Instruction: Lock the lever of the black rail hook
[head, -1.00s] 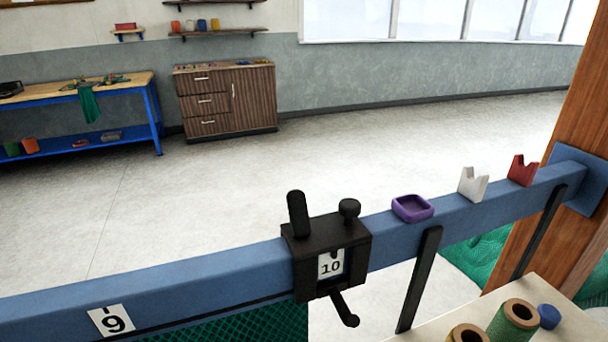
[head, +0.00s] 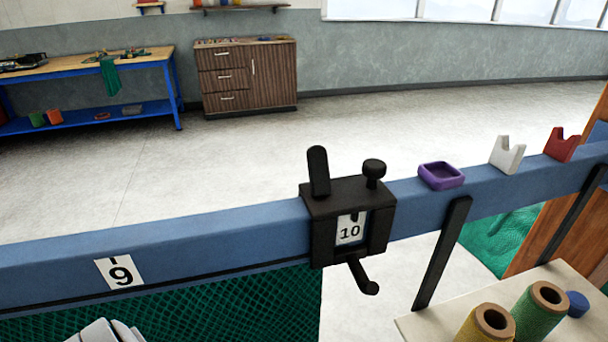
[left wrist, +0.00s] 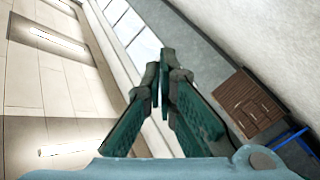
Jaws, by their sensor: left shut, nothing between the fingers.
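The black rail hook (head: 330,222) sits on the blue rail (head: 215,228), over the number 10 label (head: 350,229), which shows through its front window. Its black lever (head: 318,172) stands up from the top left, nearly upright. A round black knob (head: 374,170) is at its top right, and the hook arm hangs below. My left gripper (left wrist: 163,80) shows in the left wrist view, its teal fingers together at the tips with nothing between them. It is apart from the hook, which that view does not show. My right gripper is not in view.
A purple tray (head: 440,176), a white notched rest (head: 507,155) and a red notched rest (head: 562,145) sit on the rail right of the hook. Twine spools (head: 540,308) stand at the lower right.

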